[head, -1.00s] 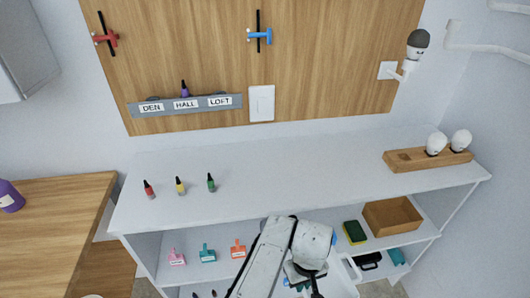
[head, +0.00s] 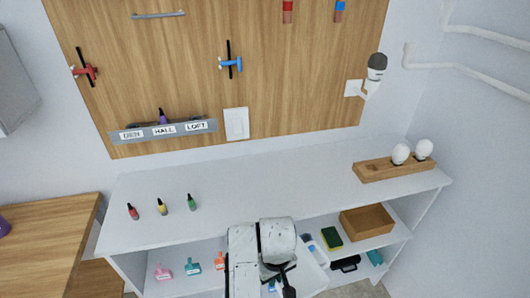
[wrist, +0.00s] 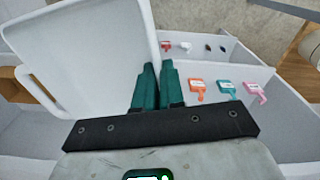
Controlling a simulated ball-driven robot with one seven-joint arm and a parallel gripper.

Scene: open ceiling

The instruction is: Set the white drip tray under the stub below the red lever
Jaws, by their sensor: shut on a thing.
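The red lever (head: 85,71) is a red valve with a black bar on the upper left of the wooden wall panel; I cannot make out a separate stub below it. The white drip tray (wrist: 85,50) fills the left of the wrist view, tilted, with its rim and a loop handle showing. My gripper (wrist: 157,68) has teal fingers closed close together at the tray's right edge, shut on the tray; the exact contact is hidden. In the head view, my arm covers the gripper, and a part of the tray (head: 313,272) shows beside it, in front of the shelf.
A white shelf unit (head: 270,190) stands below the panel. Red (head: 133,211), yellow (head: 162,206) and green (head: 192,202) bottles stand on its top at left. A bulb block (head: 375,171) sits at right. The top's middle is clear. A blue lever (head: 231,63) is right of the red one.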

